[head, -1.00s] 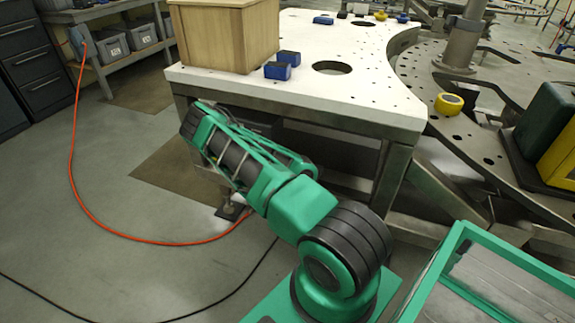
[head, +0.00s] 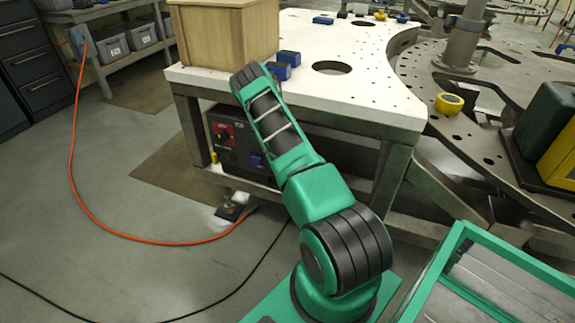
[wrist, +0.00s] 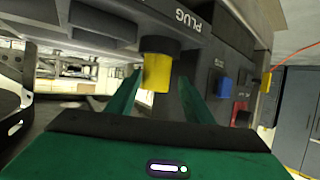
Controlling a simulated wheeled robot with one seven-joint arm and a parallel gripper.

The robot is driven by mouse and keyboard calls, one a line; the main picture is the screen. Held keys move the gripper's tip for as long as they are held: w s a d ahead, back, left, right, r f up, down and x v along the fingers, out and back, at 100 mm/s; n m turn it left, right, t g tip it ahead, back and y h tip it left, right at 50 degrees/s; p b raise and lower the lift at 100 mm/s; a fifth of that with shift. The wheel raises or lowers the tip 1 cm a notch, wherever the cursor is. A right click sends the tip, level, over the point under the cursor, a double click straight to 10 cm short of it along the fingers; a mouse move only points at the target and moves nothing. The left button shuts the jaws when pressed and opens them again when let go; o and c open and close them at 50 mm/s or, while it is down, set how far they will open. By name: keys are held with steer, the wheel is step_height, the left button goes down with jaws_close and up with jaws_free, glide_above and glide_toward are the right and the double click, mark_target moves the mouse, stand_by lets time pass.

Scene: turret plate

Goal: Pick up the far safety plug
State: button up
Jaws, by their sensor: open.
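A yellow plug with a black collar (wrist: 156,72) sticks out of a dark panel marked PLUG in the wrist view. My gripper (wrist: 161,80) is open, with one green finger on each side of this plug in the picture. I cannot tell whether the plug is fully between the fingertips. A second yellow plug (wrist: 266,79) is at the right of the wrist view. It also shows at the left of the box in the head view (head: 214,157). In the head view my arm hides the gripper and the first plug.
The dark control box (head: 233,150) sits under the white table (head: 370,92). It has a red switch (head: 224,134) and a blue part (head: 257,161). A wooden crate (head: 225,38) and blue blocks (head: 278,71) stand above. The table leg (head: 390,180) is close on the right.

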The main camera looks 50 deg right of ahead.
steer(key=shift+w+d+f, duration=0.3)
steer(key=shift+w+d, duration=0.2)
steer(key=shift+d, duration=0.1)
steer(key=shift+x, duration=1.75)
steer(key=c, duration=0.9)
